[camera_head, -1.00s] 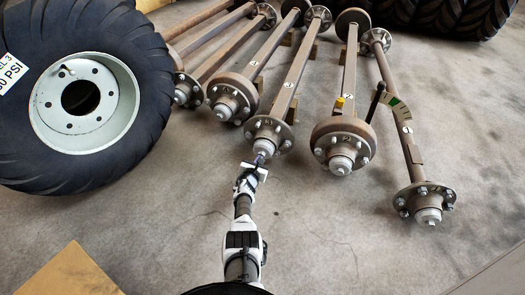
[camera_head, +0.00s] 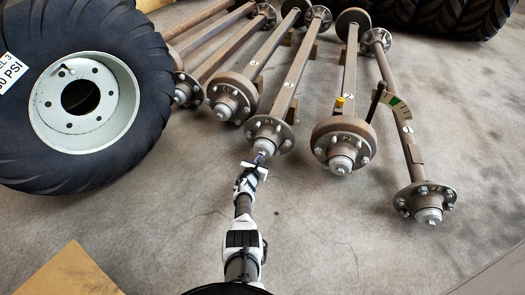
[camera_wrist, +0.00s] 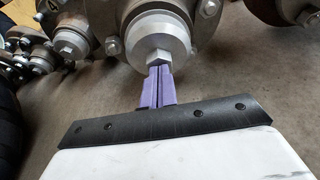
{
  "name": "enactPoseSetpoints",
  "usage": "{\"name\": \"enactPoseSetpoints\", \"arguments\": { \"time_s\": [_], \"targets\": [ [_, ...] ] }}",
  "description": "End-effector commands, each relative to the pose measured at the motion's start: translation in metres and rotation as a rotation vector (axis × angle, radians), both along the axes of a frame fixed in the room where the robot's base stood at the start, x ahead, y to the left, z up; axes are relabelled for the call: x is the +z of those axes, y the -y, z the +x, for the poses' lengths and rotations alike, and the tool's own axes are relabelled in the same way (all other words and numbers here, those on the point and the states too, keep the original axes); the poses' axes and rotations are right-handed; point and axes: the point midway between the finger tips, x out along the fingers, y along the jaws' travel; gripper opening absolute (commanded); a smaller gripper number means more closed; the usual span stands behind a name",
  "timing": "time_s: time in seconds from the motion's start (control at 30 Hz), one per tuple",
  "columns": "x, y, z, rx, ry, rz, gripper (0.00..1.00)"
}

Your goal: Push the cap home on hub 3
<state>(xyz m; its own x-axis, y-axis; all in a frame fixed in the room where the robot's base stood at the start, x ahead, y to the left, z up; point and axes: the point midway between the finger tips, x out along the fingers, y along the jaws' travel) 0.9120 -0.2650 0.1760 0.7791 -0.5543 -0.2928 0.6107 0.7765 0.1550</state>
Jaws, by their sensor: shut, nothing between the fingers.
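Hub 3 (camera_head: 268,128) is the flanged, studded end of the middle axle, whose label appears to read 3. Its grey round cap (camera_head: 265,146) faces me and also shows at the top of the wrist view (camera_wrist: 157,32), with a hex-shaped end (camera_wrist: 158,56). My gripper (camera_head: 259,159) is directly in front of the cap. In the wrist view its purple fingers (camera_wrist: 158,70) are shut together with nothing between them. Their tips meet or nearly meet the lower side of the hex end; I cannot tell whether they touch. The cap's rear edge is hard to make out.
Another hub (camera_head: 234,96) lies close left and a larger drum hub (camera_head: 342,142) lies right. A third hub (camera_head: 427,204) is nearer at far right. A large tyre (camera_head: 85,95) stands at left. A yellowish panel (camera_head: 68,272) is at lower left.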

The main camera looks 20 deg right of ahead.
Motion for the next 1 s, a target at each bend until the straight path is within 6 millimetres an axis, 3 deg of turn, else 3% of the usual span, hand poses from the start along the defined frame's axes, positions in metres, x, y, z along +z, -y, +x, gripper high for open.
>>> {"name": "enactPoseSetpoints", "arguments": {
  "time_s": [0.47, 1.0],
  "targets": [
    [0.003, 0.004, 0.005, 0.000, 0.004, 0.001, 0.00],
    [0.002, -0.021, -0.027, 0.000, 0.002, 0.001, 0.00]
  ]
}}
